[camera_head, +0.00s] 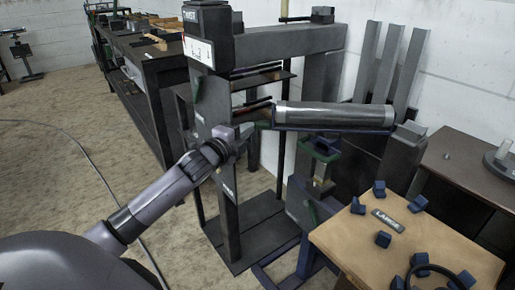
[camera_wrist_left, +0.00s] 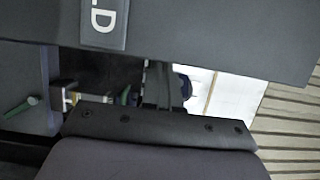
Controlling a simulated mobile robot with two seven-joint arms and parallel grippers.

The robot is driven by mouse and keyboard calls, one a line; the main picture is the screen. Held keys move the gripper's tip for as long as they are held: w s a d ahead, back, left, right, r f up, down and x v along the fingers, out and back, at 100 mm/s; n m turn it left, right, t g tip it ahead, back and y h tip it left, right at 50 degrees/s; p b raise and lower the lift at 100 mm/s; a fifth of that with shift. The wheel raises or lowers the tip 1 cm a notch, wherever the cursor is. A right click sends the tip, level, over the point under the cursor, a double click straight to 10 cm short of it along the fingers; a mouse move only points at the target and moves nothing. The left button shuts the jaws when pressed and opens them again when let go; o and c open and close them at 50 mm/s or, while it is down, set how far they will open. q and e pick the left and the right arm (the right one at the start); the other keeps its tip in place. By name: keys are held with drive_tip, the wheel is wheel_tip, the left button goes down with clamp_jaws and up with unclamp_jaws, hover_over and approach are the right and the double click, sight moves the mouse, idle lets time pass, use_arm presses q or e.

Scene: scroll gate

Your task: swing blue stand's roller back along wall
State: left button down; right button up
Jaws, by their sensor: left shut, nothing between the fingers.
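The roller (camera_head: 335,115) is a silver-grey cylinder lying nearly level on a dark blue arm (camera_head: 330,129). The blue stand (camera_head: 300,195) is under it, partly hidden by the wooden-topped table. The roller's left end points toward the grey gate post, and its right end reaches a grey block near the wall. My left gripper (camera_head: 242,132) is shut and empty in front of the gate post, just left of the roller's left end. Whether it touches the arm's tip is unclear. In the left wrist view a dark panel with a label (camera_wrist_left: 104,18) fills the top. My right gripper is not in view.
The grey gate frame (camera_head: 290,42) stands behind my left gripper. Upright grey channels (camera_head: 385,65) lean at the wall (camera_head: 455,60). A wooden-topped table (camera_head: 345,240) with blue blocks is at front right. A dark workbench (camera_head: 145,75) is at back left. Carpet at left is open.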

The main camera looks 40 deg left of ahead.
use_arm(q)
drive_tip(key=shift+w+a, duration=0.65)
drive_tip(key=shift+w, duration=0.15)
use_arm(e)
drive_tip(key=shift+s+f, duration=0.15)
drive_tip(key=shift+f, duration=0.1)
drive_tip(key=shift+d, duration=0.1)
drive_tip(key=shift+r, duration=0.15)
